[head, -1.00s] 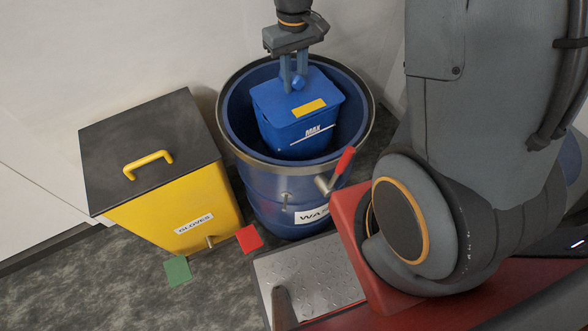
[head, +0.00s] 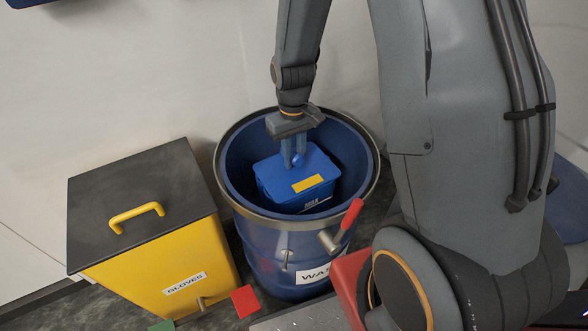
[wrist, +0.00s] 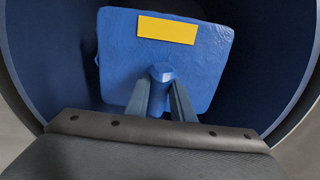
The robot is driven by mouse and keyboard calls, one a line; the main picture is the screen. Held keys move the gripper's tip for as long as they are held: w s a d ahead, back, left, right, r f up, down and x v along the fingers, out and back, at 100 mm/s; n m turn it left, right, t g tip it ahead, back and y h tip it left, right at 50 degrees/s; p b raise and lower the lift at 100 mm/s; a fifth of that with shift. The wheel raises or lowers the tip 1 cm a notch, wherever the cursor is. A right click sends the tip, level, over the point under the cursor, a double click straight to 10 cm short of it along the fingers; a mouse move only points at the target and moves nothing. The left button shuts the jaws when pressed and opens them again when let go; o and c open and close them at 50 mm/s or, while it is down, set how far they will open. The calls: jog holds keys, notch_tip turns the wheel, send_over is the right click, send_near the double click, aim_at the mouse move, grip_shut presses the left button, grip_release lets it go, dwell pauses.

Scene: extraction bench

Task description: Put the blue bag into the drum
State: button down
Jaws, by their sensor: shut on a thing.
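The blue bag (head: 299,174) has a yellow label and white MAX lettering on its side. It is inside the open blue drum (head: 262,247), below the rim, with drum wall around it. My gripper (head: 295,160) reaches down into the drum and is shut on the knob on top of the bag. In the wrist view the bag (wrist: 200,75) fills the middle, with the gripper fingers (wrist: 161,95) at its knob and the drum's inner wall (wrist: 50,60) around it. The drum floor under the bag is hidden, so I cannot tell whether the bag rests on it.
A yellow bin marked GLOVES (head: 160,275), with a dark lid and yellow handle, stands left of the drum. A red-handled lever (head: 345,222) sticks out at the drum's front right. A red square (head: 245,301) lies on the floor between them. The wall is close behind.

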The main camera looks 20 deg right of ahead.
aim_at(294, 166)
jog(key=shift+f, duration=1.95)
jog(key=c, duration=1.5)
grip_release()
jog(key=shift+c, duration=0.2)
